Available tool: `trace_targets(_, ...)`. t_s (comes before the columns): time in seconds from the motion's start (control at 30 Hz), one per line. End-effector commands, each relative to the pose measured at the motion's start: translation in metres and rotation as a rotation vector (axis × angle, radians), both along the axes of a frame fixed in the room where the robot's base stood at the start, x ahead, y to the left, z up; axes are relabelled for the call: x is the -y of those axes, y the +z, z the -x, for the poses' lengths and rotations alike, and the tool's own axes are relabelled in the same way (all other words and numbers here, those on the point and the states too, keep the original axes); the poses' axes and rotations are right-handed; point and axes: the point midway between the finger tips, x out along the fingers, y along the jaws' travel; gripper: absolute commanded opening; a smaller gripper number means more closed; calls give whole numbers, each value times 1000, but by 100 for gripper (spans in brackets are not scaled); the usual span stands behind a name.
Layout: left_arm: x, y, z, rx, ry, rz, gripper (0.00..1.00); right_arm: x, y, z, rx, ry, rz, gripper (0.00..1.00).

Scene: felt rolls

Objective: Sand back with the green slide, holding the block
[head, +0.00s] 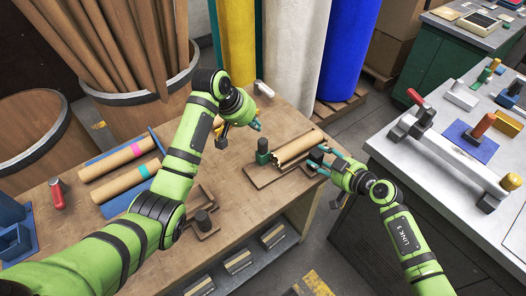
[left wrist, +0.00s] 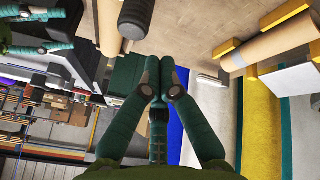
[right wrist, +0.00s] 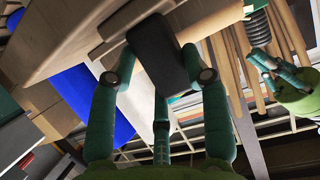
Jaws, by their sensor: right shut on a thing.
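The slide with a dark green knob (head: 263,146) stands upright at the left end of a wooden fixture (head: 262,178) on the bench. A pale, split-looking roll (head: 297,146) lies along the fixture beside it. My right gripper (head: 317,160) is shut on a dark block (right wrist: 160,52) at the fixture's right end; whether the block touches the fixture is unclear. My left gripper (head: 255,123) is above the bench, behind and left of the green slide and apart from it. In the left wrist view its fingertips (left wrist: 163,82) meet with nothing visible between them.
Two banded cardboard rolls (head: 115,172) lie on a blue rack at the left. A black-knobbed fixture (head: 204,221) is at the bench's front, a red-handled tool (head: 57,194) at far left. A grey table (head: 440,160) is at right.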

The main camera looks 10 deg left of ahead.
Motion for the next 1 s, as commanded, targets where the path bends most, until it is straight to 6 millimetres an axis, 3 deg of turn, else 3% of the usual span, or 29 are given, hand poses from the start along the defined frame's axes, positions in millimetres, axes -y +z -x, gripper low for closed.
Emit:
trace_targets(0.2, 0, -31, 1, -2, -1, -1, 0, 2, -5, 1, -7, -1, 8, 1)
trace_targets(0.4, 0, -46, 0, 0, -1, -1, 0, 2, -5, 1, -6, -1, 8, 1)
trace_targets(1.0, 0, -50, 0, 2, -1, -1, 0, 3, -5, 1, -7, -1, 9, 1)
